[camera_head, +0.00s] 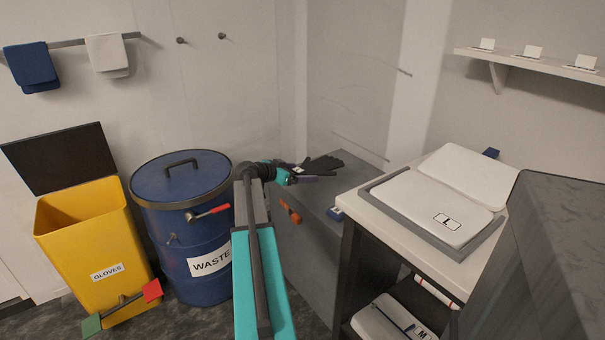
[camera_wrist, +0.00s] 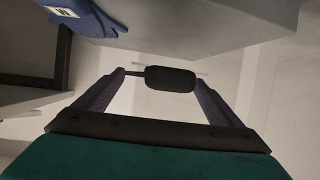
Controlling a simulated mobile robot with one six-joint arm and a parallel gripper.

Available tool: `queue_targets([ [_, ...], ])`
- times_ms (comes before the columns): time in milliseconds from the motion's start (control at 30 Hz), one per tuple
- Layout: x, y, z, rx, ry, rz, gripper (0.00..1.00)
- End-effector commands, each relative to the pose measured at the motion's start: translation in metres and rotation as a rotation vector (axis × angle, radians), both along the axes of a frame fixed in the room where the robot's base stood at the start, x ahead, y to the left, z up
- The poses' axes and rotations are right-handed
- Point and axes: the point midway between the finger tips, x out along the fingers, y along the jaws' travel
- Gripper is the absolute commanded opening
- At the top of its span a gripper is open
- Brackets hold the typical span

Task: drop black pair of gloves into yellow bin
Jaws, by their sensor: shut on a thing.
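The black pair of gloves (camera_head: 324,164) is in my gripper (camera_head: 306,178), over the grey cabinet in the head view; the height above its top is hard to tell. In the wrist view, my gripper (camera_wrist: 163,80) has its two purple fingers closed on a dark rounded end of the gloves (camera_wrist: 171,79). The yellow bin (camera_head: 95,240), labelled GLOVES, stands on the floor at the left, well apart from my gripper. Its dark lid (camera_head: 58,158) is tilted up and its top is open. The bin's inside bottom is hidden.
A blue WASTE drum (camera_head: 185,235) with a closed lid stands between the bin and my arm. A grey cabinet (camera_head: 318,250) and a white bench (camera_head: 385,225) with trays lie right. A blue item labelled M (camera_wrist: 90,18) shows in the wrist view. A red-and-green pedal bar (camera_head: 122,303) fronts the bin.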

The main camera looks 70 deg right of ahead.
Motion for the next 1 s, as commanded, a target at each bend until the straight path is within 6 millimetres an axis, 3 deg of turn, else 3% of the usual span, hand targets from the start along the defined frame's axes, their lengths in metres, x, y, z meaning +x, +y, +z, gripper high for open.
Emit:
queue_targets([
  [300, 0.105, 0.060, 0.006, -0.001, 0.000, 0.228, 0.66],
  [567, 0.186, 0.119, 0.012, -0.001, -0.001, 0.426, 0.66],
  [1000, 0.306, 0.241, 0.027, -0.002, -0.002, 0.769, 0.66],
])
